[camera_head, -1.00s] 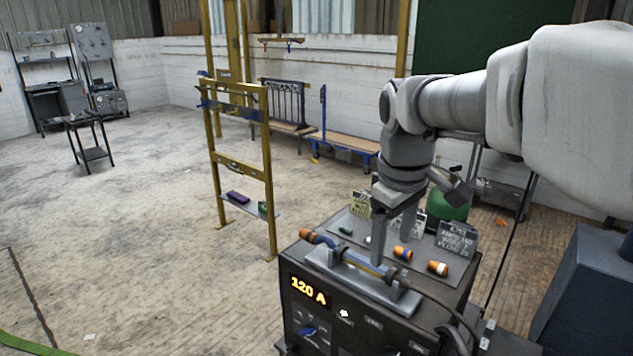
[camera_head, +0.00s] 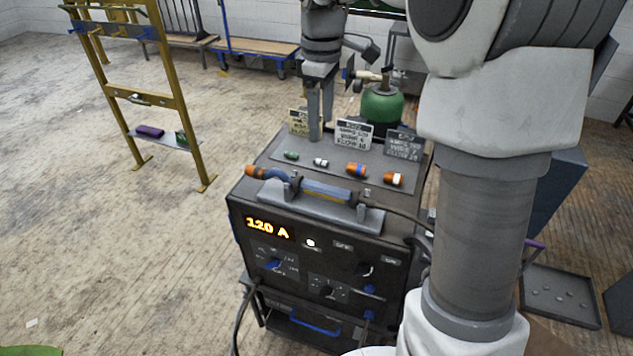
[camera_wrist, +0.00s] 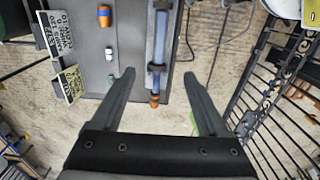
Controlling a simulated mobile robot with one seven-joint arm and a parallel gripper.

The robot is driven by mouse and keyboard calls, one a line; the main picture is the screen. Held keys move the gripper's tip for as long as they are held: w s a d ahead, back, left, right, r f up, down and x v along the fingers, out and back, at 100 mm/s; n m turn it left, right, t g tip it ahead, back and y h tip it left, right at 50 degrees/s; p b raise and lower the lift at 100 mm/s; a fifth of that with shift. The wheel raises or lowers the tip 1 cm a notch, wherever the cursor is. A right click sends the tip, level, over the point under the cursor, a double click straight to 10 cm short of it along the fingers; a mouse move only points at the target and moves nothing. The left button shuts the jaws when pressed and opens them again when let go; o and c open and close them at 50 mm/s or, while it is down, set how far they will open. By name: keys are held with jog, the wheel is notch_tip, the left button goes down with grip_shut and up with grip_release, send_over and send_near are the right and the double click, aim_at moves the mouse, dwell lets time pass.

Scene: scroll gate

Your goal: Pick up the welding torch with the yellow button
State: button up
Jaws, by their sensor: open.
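The welding torch (camera_head: 325,192) lies in a grey cradle on top of the welding machine (camera_head: 335,240). It has a blue handle with a yellowish strip, a bent blue neck and an orange nozzle pointing left. A distinct yellow button is too small to make out. My gripper (camera_head: 320,122) is open and empty, fingers down, above the machine's rear top, behind the torch in the head view. In the wrist view, the torch (camera_wrist: 157,50) runs lengthwise between the spread fingers of my gripper (camera_wrist: 158,75), apart from both; its orange nozzle is towards the palm.
Several small nozzle pieces, including an orange one (camera_head: 356,170), lie on the machine's top panel before upright label cards (camera_head: 354,133). A green gas cylinder (camera_head: 382,104) stands behind. A yellow rack (camera_head: 176,95) stands at left. A cable (camera_head: 405,217) trails from the torch's right end.

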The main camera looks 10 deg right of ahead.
send_over(320, 185)
jog(key=f, duration=1.1)
jog(key=shift+s+f, duration=0.2)
jog(key=shift+f, duration=0.1)
jog(key=shift+w+f, duration=0.15)
jog(key=shift+f, duration=2.55)
jog(key=shift+r, duration=0.1)
grip_shut()
